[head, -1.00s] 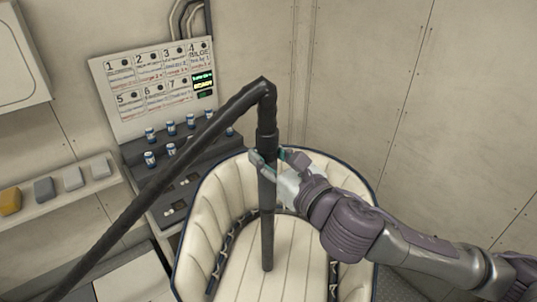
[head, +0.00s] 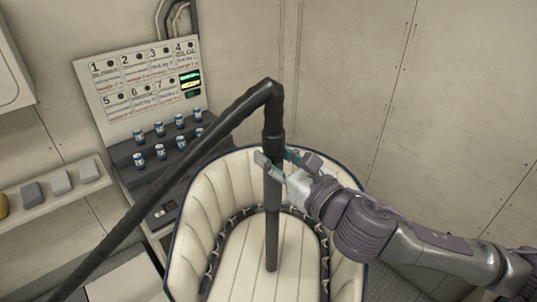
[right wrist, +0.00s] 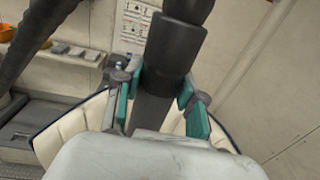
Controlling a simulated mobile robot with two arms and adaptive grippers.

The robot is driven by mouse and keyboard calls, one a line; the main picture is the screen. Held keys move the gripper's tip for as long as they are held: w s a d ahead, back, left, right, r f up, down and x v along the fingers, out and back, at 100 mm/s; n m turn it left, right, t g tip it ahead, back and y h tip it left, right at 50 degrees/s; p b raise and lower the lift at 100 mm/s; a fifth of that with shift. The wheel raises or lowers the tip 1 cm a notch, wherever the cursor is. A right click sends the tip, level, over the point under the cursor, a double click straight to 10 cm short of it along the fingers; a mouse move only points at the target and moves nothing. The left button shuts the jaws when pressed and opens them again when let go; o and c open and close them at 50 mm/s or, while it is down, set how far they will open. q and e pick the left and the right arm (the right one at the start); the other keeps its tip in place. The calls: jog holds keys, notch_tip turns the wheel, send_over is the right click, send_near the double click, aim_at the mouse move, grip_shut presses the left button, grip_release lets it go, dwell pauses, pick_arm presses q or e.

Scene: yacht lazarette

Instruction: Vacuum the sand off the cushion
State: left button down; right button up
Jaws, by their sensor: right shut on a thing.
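The cream seat cushion (head: 245,262) lies in a tub-shaped seat with a padded backrest (head: 208,215) and dark blue edging. I cannot make out sand on the cushion. My right gripper (head: 274,160) is shut around the black vacuum wand (head: 272,225), just below its thicker collar. The wand hangs nearly upright, its lower end over the cushion; I cannot tell whether it touches. In the right wrist view, the teal finger pads (right wrist: 155,100) lie either side of the wand (right wrist: 152,108). My left gripper is not in view.
The black hose (head: 165,180) bends from the wand's top down to the lower left. A sloped console (head: 150,180) with several small blue-and-white cylinders stands behind left, below a labelled panel (head: 140,85). A shelf (head: 65,200) with grey blocks is at left. Walls close off the back and right.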

jog(key=shift+s+d+r, duration=0.1)
jog(key=shift+s+d, duration=0.15)
jog(key=shift+d, duration=0.4)
jog(key=shift+s+d+f, duration=0.1)
jog(key=shift+s+d, duration=0.1)
jog(key=shift+d, duration=0.4)
jog(key=shift+s+d+r, duration=0.1)
jog(key=shift+s+d, duration=0.15)
jog(key=shift+d, duration=0.4)
jog(key=shift+a, duration=0.15)
jog(key=shift+w+a+p, duration=0.25)
jog(key=shift+a+p, duration=0.3)
jog(key=shift+a, duration=0.2)
jog(key=shift+w+a+p, duration=0.25)
jog(key=shift+a+p, duration=0.25)
jog(key=shift+a, duration=0.25)
jog(key=shift+s+d, duration=0.1)
jog(key=shift+s, duration=0.1)
dwell(0.3)
